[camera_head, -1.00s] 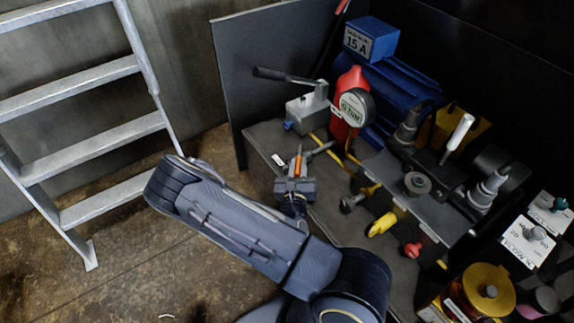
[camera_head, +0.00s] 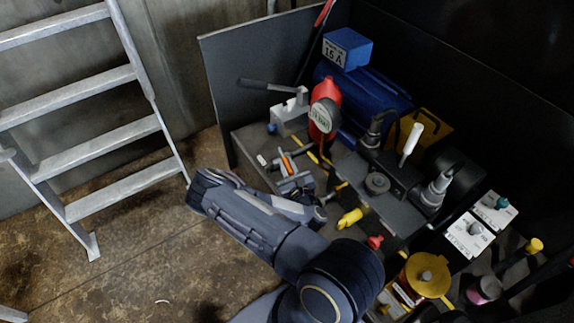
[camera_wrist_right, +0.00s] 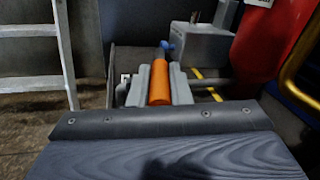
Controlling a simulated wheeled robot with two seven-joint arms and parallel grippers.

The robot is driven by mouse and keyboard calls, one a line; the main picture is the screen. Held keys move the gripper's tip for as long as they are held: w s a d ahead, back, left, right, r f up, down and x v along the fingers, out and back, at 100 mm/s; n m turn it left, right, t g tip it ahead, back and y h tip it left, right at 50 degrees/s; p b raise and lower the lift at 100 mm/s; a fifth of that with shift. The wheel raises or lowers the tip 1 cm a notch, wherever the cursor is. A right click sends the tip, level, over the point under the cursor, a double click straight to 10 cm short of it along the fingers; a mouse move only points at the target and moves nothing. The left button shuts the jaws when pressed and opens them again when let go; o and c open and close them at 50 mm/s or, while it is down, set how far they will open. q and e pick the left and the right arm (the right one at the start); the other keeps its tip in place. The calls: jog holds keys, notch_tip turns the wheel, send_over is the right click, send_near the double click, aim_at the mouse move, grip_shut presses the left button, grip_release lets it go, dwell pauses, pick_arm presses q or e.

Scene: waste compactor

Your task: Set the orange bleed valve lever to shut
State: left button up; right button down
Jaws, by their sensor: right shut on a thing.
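The orange lever (camera_head: 287,165) is at the left part of the bench, in front of the hand pump. My right gripper (camera_head: 291,172) is around it, its fingers on either side of the orange part. In the right wrist view the orange lever (camera_wrist_right: 160,83) stands between the two grey fingers of my right gripper (camera_wrist_right: 161,80), which is shut on it. The valve body under the lever is hidden by my gripper and wrist. My left gripper is not in view.
A grey hand pump (camera_head: 290,116), a red bottle (camera_head: 325,110) with a gauge and a blue motor (camera_head: 368,92) stand behind. Yellow (camera_head: 350,218) and red (camera_head: 375,242) knobs are to the right. A ladder (camera_head: 92,143) stands at left over clear floor.

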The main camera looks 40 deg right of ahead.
jog(key=c, duration=1.3)
grip_release()
jog(key=shift+c, duration=0.2)
